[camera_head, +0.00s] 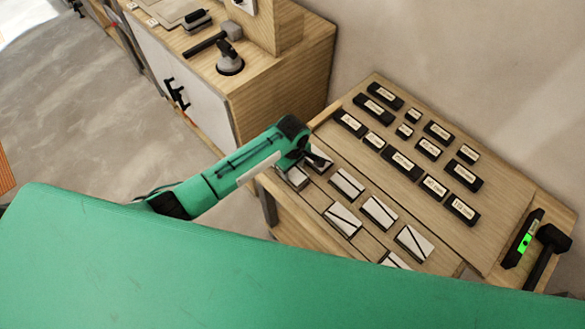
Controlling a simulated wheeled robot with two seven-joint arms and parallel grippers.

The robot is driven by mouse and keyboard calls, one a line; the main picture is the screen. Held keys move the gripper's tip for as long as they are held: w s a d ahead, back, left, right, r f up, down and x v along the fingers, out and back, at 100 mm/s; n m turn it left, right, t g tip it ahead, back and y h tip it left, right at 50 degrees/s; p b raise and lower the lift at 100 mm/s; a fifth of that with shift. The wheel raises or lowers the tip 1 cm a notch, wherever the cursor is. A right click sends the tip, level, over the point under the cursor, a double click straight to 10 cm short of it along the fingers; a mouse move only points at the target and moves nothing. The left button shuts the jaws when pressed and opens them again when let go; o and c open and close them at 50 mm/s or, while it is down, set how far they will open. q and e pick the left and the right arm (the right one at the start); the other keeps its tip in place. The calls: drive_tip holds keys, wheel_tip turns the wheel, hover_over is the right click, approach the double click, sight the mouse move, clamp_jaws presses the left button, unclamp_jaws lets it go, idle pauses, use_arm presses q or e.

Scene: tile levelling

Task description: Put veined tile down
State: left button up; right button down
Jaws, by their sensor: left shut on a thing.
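My left gripper (309,157) reaches in from the left over the near left corner of the wooden table. It is shut on a veined tile (319,161), which is mostly hidden by the fingers; I cannot tell whether the tile touches the table. Several pale tiles with dark diagonal lines lie in front of it, among them one tile (346,184), another (379,212) and a third (413,243). A further tile (291,177) lies just below the gripper, partly covered. My right gripper is not in view.
Rows of black labelled blocks (403,164) fill the table's (487,230) raised back part. A level with a green light (524,240) and a black mallet (548,248) lie at the right end. A wooden cabinet (285,75) with tools stands at the upper left.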

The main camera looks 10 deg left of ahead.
sight(293, 170)
use_arm(q)
drive_tip(key=shift+f, duration=0.7)
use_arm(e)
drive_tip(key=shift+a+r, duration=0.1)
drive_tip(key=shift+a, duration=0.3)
use_arm(q)
drive_tip(key=shift+f, duration=0.15)
drive_tip(key=o, duration=1)
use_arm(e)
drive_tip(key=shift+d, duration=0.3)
use_arm(q)
drive_tip(key=shift+r, duration=0.6)
wheel_tip(293, 170, up, 11)
drive_tip(key=b, duration=0.2)
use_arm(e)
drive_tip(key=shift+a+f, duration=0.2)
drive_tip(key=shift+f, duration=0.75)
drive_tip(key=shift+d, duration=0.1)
